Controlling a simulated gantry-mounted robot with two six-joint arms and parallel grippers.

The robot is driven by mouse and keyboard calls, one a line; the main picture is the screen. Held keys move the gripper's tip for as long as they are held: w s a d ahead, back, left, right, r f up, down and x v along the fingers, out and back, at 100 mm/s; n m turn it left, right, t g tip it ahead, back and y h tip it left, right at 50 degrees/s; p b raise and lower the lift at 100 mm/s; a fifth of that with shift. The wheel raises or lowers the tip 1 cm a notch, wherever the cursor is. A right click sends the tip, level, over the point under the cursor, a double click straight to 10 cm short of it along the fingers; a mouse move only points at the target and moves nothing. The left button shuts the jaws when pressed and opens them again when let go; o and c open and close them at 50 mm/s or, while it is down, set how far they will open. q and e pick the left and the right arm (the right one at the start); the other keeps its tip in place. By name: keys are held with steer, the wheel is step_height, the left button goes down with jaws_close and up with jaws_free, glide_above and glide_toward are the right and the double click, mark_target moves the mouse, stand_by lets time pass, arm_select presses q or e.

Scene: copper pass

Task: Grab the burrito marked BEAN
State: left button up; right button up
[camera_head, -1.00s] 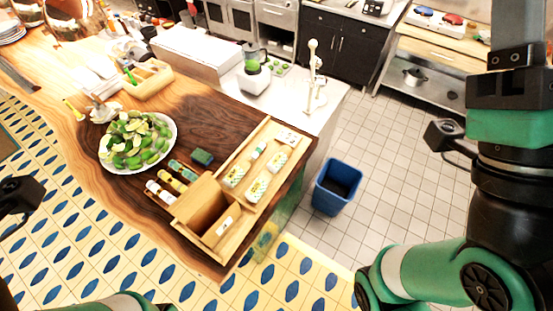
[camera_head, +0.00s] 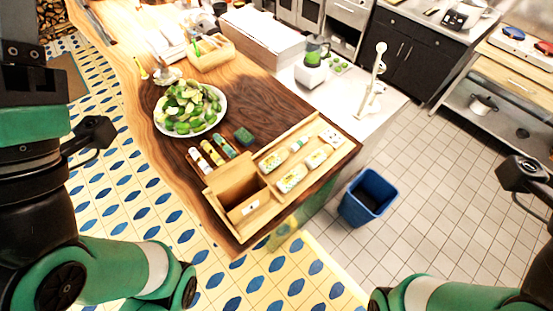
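Several wrapped burritos lie in the right part of a wooden divided tray (camera_head: 237,214) on the counter. One wrapped burrito (camera_head: 292,178) is near the front, another (camera_head: 319,156) is behind it to the right, and a third (camera_head: 273,160) is to the left. Their printed labels are too small to read, so I cannot tell which is marked BEAN. Only parts of my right arm show at the right and bottom edges. No gripper touches a burrito.
A plate of limes and green pieces (camera_head: 190,108) sits left of the tray, with small bottles (camera_head: 212,153) and a dark green block (camera_head: 243,136) between. A blue bin (camera_head: 368,198) stands on the floor to the right. A blender (camera_head: 313,66) stands behind.

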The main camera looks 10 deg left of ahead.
arm_select(q)
steer(key=shift+o, duration=0.2)
steer(key=o, duration=0.8)
steer(key=shift+c, duration=0.2)
steer(key=shift+a+y, duration=0.1)
steer(key=shift+y, duration=0.2)
